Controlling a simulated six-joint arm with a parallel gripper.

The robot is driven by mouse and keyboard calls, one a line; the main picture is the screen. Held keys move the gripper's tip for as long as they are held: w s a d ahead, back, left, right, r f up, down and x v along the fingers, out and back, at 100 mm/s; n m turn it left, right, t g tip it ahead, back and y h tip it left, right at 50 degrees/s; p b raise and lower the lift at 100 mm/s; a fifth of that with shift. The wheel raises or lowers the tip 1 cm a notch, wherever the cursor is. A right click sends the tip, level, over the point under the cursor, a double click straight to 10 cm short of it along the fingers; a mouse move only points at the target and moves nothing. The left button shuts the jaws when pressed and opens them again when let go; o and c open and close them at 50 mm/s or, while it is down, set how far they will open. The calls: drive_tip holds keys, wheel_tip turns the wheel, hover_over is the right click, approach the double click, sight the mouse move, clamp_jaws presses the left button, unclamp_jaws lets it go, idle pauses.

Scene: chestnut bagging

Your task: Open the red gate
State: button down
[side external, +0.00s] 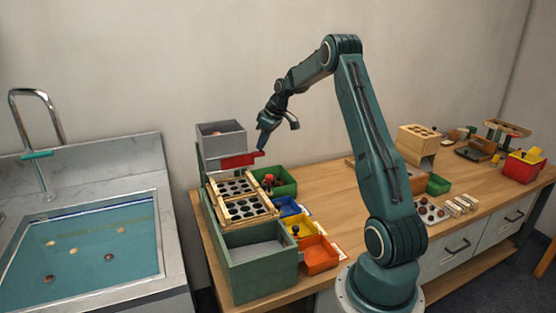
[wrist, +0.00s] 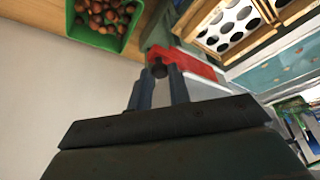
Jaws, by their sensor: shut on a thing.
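The red gate (side external: 239,161) is a flat red piece at the lower front of a grey hopper (side external: 221,142), above the sorting rack. In the wrist view the red gate (wrist: 190,62) lies just beyond my fingertips, with a dark round knob (wrist: 159,71) at its near side. My gripper (side external: 262,145) is at the right end of the gate, fingers pointing down. In the wrist view my gripper (wrist: 158,75) has its two blue-grey fingers on either side of the knob, shut on it. How far the gate stands out of the hopper is hard to tell.
A wooden rack with round holes (side external: 240,197) lies below the gate. A green bin of chestnuts (side external: 273,181) stands right of it, with blue, yellow and orange bins (side external: 319,256) in front. A large green box (side external: 258,262) is at the near end. A water-filled sink (side external: 85,250) is at left.

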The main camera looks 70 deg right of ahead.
drive_tip(key=s+d, duration=0.2)
drive_tip(key=d, duration=0.1)
drive_tip(key=shift+s+r, duration=0.1)
drive_tip(key=shift+s, duration=0.3)
drive_tip(key=c, duration=1.3)
unclamp_jaws()
drive_tip(key=shift+a, duration=0.1)
drive_tip(key=v, duration=1.3)
drive_tip(key=shift+s+r, duration=0.2)
drive_tip(key=shift+r, duration=0.1)
